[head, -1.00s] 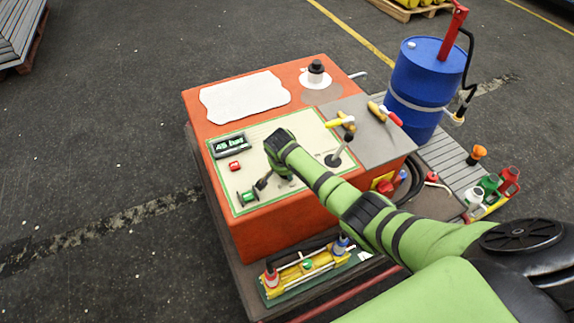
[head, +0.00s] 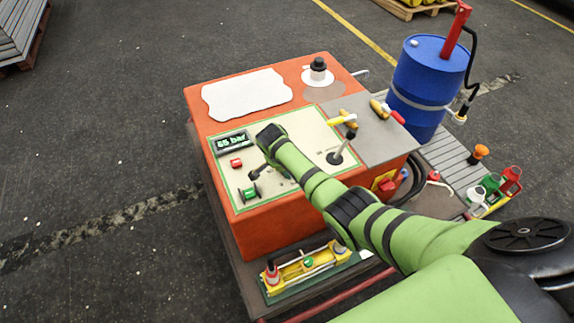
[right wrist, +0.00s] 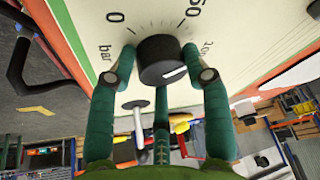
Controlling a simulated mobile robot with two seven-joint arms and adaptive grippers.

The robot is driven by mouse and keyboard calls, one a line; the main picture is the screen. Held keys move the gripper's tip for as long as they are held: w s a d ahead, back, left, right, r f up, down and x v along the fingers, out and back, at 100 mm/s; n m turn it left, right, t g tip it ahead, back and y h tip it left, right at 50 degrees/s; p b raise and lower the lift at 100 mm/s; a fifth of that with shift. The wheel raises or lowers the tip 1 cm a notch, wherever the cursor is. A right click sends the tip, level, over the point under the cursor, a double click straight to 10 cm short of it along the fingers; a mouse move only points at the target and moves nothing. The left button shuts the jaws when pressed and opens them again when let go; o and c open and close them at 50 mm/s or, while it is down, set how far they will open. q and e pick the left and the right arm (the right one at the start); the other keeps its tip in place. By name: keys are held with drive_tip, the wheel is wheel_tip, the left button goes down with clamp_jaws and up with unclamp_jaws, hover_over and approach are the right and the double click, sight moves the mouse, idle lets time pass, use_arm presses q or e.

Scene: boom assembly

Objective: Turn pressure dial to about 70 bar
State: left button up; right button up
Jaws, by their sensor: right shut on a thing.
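The pressure dial is a black round knob (right wrist: 165,66) on a cream panel, seen in the right wrist view with printed scale marks around it. A white line shows on the knob's lower right. My right gripper (right wrist: 160,58) is shut on this knob, its green fingers around its sides. In the head view my right arm (head: 300,172) reaches over the panel (head: 225,175) and hides the knob. The display (head: 233,143) on the panel reads about 65 bar; its last digit is hard to read. My left gripper is not in view.
A red button (head: 236,162) and a green control (head: 250,192) sit left of my arm. A black lever (head: 342,149) stands right of it. A blue drum (head: 425,85) stands behind at the right.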

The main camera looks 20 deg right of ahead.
drive_tip(key=o, duration=1.1)
drive_tip(key=shift+w+d+r, duration=0.15)
drive_tip(key=shift+w+r, duration=0.25)
drive_tip(key=shift+f, duration=0.3)
drive_tip(key=shift+s+a+r, duration=0.25)
drive_tip(key=shift+r, duration=0.2)
drive_tip(key=v, duration=1.1)
drive_tip(key=shift+d, duration=0.1)
